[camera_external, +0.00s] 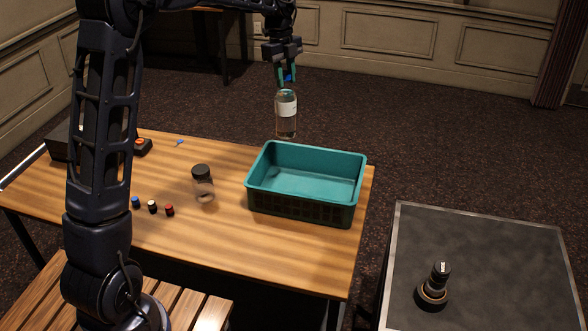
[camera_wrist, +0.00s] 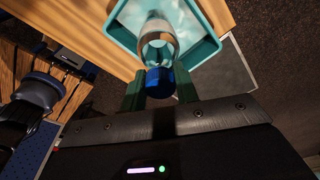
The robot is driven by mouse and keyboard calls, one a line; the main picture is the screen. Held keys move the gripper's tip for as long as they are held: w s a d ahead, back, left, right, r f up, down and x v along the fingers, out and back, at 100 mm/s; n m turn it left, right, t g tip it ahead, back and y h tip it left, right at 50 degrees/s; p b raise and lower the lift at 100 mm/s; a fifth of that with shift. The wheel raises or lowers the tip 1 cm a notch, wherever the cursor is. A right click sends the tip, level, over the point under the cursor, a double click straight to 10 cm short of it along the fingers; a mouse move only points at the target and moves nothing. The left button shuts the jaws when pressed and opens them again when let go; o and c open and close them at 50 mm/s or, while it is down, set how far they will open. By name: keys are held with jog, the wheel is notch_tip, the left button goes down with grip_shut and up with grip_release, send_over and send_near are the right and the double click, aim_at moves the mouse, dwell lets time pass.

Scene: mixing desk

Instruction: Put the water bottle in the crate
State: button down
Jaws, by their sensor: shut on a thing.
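The water bottle (camera_external: 286,115) is clear with a white label and a blue cap. My gripper (camera_external: 287,75) is shut on it near the cap and holds it upright in the air. In the external view the bottle appears above and behind the crate's back edge. The teal crate (camera_external: 262,200) stands on the wooden desk and looks empty. In the wrist view the blue cap (camera_wrist: 160,82) sits between my gripper's fingers (camera_wrist: 160,88), and the crate (camera_wrist: 205,47) lies beyond the bottle.
A dark-lidded jar (camera_external: 203,185) stands left of the crate. Small blue, black and red caps (camera_external: 152,207) lie further left, with a dark box (camera_external: 60,142) behind them. A grey-topped table (camera_external: 500,255) at the right holds a dark cylindrical object (camera_external: 436,285).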

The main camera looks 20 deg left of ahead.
jog(key=s+d+m, duration=0.2)
jog(key=s+d, duration=0.1)
jog(key=d, duration=0.5)
notch_tip(320, 180, down, 20)
jog(key=shift+s+a+m, duration=0.15)
jog(key=shift+m, duration=0.15)
jog(key=shift+r, duration=0.1)
jog(key=c, duration=1.1)
grip_release()
jog(key=shift+o, duration=0.2)
